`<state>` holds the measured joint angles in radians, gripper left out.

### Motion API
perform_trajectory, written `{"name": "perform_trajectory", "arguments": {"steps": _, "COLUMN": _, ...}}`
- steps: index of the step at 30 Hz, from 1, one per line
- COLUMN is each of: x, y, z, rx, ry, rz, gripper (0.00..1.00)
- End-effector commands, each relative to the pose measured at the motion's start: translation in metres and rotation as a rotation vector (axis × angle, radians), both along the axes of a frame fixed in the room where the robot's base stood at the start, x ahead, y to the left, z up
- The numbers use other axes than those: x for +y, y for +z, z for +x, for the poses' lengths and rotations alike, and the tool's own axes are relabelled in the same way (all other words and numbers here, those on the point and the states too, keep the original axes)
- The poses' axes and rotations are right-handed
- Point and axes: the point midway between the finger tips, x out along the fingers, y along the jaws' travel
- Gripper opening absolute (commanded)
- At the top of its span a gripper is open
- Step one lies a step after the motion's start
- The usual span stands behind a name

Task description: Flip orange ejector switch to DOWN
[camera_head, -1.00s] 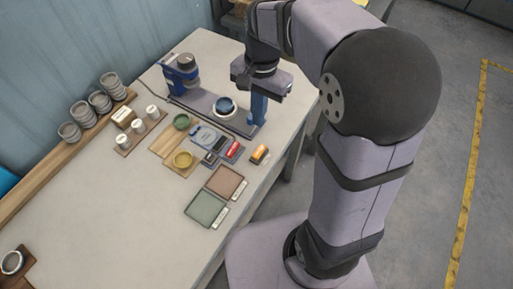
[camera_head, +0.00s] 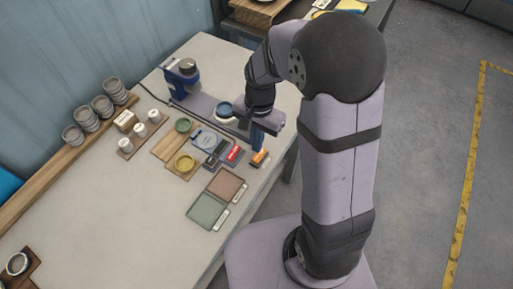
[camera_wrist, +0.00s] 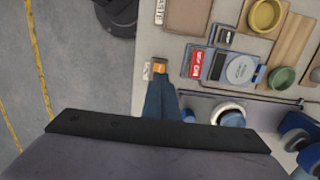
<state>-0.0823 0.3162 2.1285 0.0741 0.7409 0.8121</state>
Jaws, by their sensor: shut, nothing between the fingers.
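The orange ejector switch (camera_head: 260,159) is a small block near the table's right edge. It also shows in the wrist view (camera_wrist: 159,66), with a white label strip beside it. My gripper (camera_head: 258,148) is shut and empty, with its blue fingers pointing down at the switch. In the wrist view the fingertips (camera_wrist: 159,78) lie right at the orange part and overlap its edge. I cannot tell whether they touch it. The fingers hide some of the switch, and it is too small to read whether it is up or down.
A red-labelled block (camera_head: 234,153) and a small scale (camera_head: 206,139) stand left of the switch. A blue and grey machine (camera_head: 182,78) with a round blue dish (camera_head: 225,109) is behind. Green (camera_head: 207,211) and brown trays (camera_head: 225,184) lie in front.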

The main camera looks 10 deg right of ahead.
Motion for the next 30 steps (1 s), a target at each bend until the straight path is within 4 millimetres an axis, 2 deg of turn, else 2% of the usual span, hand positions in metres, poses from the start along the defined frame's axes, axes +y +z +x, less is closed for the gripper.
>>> {"name": "perform_trajectory", "arguments": {"steps": 6, "x": 0.001, "y": -0.027, "z": -0.003, "rx": 0.004, "ry": 0.000, "rz": -0.001, "gripper": 0.00}}
{"name": "perform_trajectory", "arguments": {"steps": 12, "x": 0.002, "y": -0.039, "z": -0.002, "rx": 0.001, "ry": 0.000, "rz": 0.000, "gripper": 0.00}}
{"name": "perform_trajectory", "arguments": {"steps": 30, "x": 0.004, "y": -0.048, "z": -0.004, "rx": -0.001, "ry": 0.000, "rz": -0.001, "gripper": 0.00}}
